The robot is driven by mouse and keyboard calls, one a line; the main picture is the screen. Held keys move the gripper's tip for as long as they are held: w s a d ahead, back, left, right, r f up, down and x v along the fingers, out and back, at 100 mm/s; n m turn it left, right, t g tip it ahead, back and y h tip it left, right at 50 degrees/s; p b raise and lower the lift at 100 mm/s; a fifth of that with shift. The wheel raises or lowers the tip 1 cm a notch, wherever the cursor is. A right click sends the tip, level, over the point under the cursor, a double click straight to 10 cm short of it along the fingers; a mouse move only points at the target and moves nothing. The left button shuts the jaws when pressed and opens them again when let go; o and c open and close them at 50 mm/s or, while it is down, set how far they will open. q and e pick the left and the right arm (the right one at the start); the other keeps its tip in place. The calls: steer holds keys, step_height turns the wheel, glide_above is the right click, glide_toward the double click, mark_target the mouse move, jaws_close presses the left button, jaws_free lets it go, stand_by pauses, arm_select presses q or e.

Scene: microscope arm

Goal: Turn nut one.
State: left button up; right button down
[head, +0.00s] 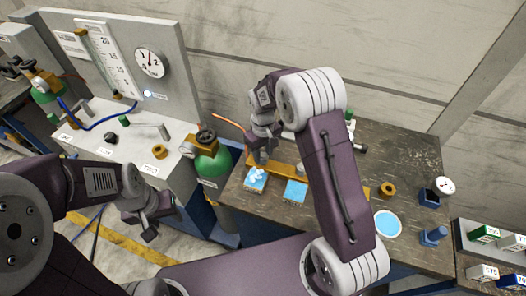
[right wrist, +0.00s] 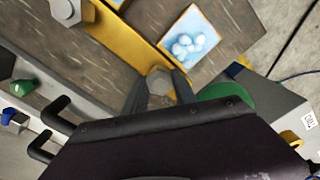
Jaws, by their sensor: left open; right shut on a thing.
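A yellow bar (head: 283,168) lies on the wooden bench; it also crosses the right wrist view (right wrist: 128,38). A grey hex nut (right wrist: 159,80) sits at its near end in that view, between the fingers of my right gripper (right wrist: 161,92). The right gripper is shut on this nut. In the head view my right gripper (head: 262,156) reaches down to the bar's left end and hides that nut. A second hex nut (right wrist: 67,11) sits further along the bar. I see no label telling which is nut one. My left gripper (head: 153,216) is open and empty, away from the bar.
A blue card with pale balls (head: 256,178) and a plain blue card (head: 296,191) lie beside the bar. A green gas cylinder (head: 212,165) stands left of the bench. A brass ring (head: 387,189) and round blue dish (head: 387,224) lie to the right.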

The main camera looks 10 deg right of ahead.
mark_target(263, 155)
steer(key=m+p, duration=0.1)
steer(key=m, duration=0.3)
steer(key=shift+w+m, duration=0.1)
steer(key=shift+m, duration=0.3)
steer(key=shift+p, duration=0.3)
steer(key=c, duration=1)
jaws_free()
step_height(263, 155, up, 9)
steer(key=shift+r+b, duration=0.1)
steer(key=shift+b, duration=0.25)
